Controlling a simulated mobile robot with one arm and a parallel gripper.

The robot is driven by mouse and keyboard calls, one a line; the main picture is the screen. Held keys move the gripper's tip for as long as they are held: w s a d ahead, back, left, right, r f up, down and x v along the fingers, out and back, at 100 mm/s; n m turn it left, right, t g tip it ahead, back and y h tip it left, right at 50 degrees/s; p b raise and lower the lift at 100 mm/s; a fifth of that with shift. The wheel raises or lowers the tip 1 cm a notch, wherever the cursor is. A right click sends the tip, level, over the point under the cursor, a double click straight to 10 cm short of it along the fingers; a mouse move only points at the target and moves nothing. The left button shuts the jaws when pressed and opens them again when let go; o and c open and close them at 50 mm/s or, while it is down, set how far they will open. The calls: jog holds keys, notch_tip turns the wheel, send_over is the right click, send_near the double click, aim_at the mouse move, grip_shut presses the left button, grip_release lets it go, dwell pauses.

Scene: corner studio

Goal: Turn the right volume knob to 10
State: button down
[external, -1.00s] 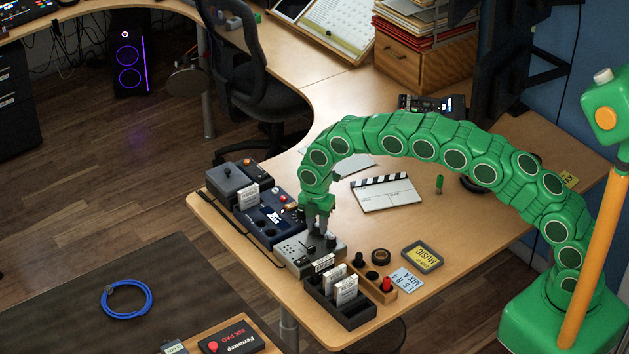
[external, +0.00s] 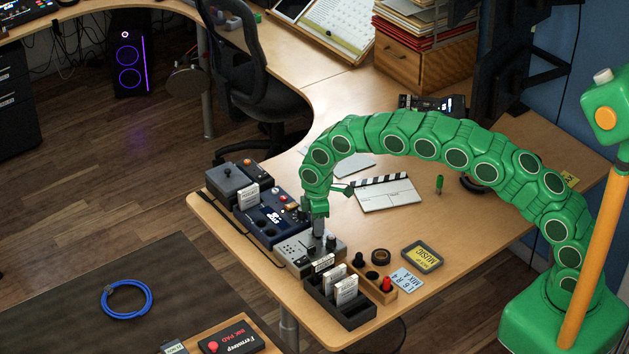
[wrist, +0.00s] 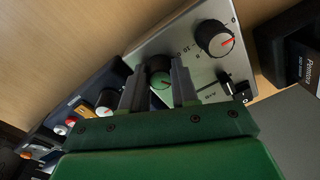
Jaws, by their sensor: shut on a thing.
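The grey mixer panel (external: 293,247) sits near the table's front edge. Two round black knobs with red pointer lines show on it in the wrist view. My gripper (wrist: 159,82) is shut on one knob (wrist: 160,72), with a finger on each side of it. The other knob (wrist: 214,38) stands free at the upper right of the wrist view, and shows in the external view (external: 331,242) just right of my gripper (external: 318,234). A printed 10 is on the panel between them. The held knob's scale is partly hidden by my fingers.
A blue-black console (external: 268,222) adjoins the mixer panel on the far side. A black rack of cartridges (external: 340,310) and a small wooden block with pegs (external: 384,291) stand on the near side. The clapperboard (external: 388,196) lies behind to the right.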

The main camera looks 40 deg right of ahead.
jog(key=m, duration=0.5)
jog(key=shift+m, duration=0.3)
jog(key=m, duration=0.6)
jog(key=shift+s+d, duration=0.1)
jog(key=m, duration=0.6)
jog(key=shift+m, duration=0.3)
jog(key=m, duration=0.5)
jog(key=shift+m, duration=0.3)
jog(key=c, duration=0.8)
grip_release()
jog(key=shift+c, duration=0.2)
jog(key=shift+r, duration=0.1)
jog(key=shift+r, duration=3.75)
